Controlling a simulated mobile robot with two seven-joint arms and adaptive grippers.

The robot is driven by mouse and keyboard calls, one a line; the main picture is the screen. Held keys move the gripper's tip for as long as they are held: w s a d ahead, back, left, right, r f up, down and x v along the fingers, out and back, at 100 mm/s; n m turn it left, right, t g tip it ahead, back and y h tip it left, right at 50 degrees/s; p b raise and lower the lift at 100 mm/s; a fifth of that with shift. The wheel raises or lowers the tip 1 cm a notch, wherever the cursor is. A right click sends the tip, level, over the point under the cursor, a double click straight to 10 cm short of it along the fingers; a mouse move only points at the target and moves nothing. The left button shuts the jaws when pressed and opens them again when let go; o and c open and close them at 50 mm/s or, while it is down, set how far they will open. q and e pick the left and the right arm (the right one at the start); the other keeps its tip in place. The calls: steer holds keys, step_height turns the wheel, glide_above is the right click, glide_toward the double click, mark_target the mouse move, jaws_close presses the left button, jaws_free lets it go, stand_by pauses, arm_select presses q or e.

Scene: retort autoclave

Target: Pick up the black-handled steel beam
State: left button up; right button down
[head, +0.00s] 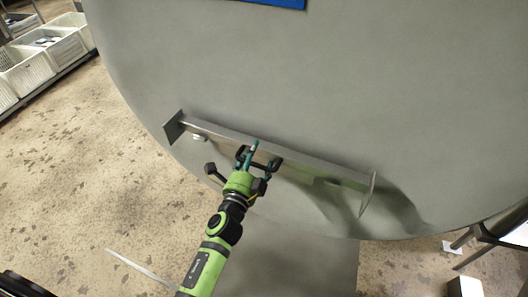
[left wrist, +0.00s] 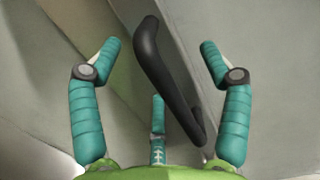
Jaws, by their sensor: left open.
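The steel beam (head: 318,167) is a long grey bar with a flat plate at each end. In the head view it lies slanted across the lower part of a large round grey surface. Its black handle (left wrist: 167,78) is a bent bar in the left wrist view. My left gripper (head: 256,160) is at the middle of the beam. Its teal fingers (left wrist: 160,60) are open, spread on either side of the handle, with a third finger below. I cannot tell whether any finger touches the handle. My right gripper is not in view.
The large round grey surface (head: 300,80) fills much of the head view. White crates (head: 55,50) stand on a rack at the upper left. A dark-legged stand (head: 475,233) is at the lower right. The stained floor (head: 120,150) at the left is mostly clear.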

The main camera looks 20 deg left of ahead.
arm_select(q)
jaws_close()
steer(key=shift+w+r, duration=0.1)
steer(key=shift+r, duration=0.25)
steer(key=shift+f, duration=0.1)
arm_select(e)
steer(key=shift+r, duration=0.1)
